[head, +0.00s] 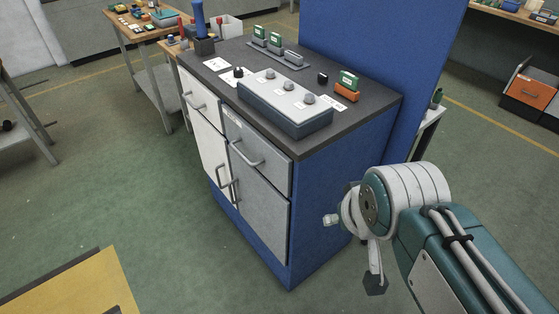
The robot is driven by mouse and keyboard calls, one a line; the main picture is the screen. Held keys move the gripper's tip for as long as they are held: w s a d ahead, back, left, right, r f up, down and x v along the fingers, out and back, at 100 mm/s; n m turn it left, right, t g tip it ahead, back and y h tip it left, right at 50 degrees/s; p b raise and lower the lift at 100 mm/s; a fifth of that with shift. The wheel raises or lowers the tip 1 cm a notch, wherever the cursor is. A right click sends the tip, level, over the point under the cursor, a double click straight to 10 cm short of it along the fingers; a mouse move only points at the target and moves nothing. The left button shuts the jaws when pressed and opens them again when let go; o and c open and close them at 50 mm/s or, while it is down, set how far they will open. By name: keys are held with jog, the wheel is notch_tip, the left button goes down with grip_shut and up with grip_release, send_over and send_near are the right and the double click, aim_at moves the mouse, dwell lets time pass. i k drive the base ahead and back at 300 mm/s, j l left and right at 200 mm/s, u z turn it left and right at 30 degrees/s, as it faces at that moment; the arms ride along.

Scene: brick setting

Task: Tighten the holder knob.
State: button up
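A grey-and-blue box (283,108) lies on the dark top of a blue cabinet. Several round grey knobs (289,86) stand in a row on its upper face. A small black knob-like piece (239,72) is by the box's far left end. I cannot tell which of these is the holder knob. My gripper (374,272) hangs at the lower right, in front of the cabinet's right side and below its top, apart from the box and knobs. Only part of it shows beyond my arm, with a dark tip pointing down. Its opening is not clear.
The cabinet (345,185) has grey doors and drawers with bar handles. Green pieces in holders (347,86) and a blue-handled tool (199,20) stand on its top. A blue panel (385,60) rises behind. A side table (150,32) is at the back left. Green floor is open at left.

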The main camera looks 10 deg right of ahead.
aim_at(323, 78)
jog(key=i+j+z, duration=0.5)
jog(key=i+j, duration=0.4)
jog(key=j, duration=0.1)
